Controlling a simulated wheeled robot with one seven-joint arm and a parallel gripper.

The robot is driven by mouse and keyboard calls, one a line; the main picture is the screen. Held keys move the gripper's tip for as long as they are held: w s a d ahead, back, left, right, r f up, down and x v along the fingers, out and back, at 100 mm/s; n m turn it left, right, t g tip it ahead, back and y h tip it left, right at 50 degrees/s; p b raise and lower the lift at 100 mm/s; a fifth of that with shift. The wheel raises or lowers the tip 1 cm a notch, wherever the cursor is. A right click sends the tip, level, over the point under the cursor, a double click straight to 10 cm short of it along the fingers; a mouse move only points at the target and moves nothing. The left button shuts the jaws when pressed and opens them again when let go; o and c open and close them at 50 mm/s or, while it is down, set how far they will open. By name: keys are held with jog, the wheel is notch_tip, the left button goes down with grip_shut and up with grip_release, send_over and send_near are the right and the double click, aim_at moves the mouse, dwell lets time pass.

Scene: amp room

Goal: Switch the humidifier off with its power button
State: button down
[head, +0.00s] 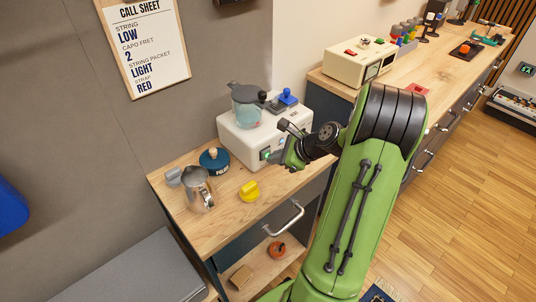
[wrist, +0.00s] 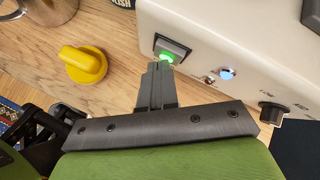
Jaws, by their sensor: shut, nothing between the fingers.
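The humidifier appears to be the white box (head: 238,146) on the wooden counter, with a dark-lidded clear tank on top. Its front panel, in the wrist view (wrist: 235,30), carries a square dark-framed button (wrist: 170,49) glowing green, a small toggle, a bluish-white light (wrist: 227,73) and a black knob (wrist: 272,110). My gripper (wrist: 161,66) is shut and empty. Its fingertips are right at the green button and overlap its lower edge; I cannot tell whether they touch it. In the head view my gripper (head: 274,157) is at the box's front face.
A yellow knob-like piece (head: 249,190), a metal pitcher (head: 198,188) and a dark blue tin (head: 214,160) stand on the counter left of my gripper. A cream device (head: 358,62) stands on the counter behind my arm. A drawer handle (head: 284,218) sticks out below.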

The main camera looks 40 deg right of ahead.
jog(key=shift+w, duration=0.2)
jog(key=shift+s+r, duration=0.1)
jog(key=shift+s+d+p, duration=0.1)
jog(key=shift+s+p, duration=0.5)
jog(key=shift+s, duration=2.8)
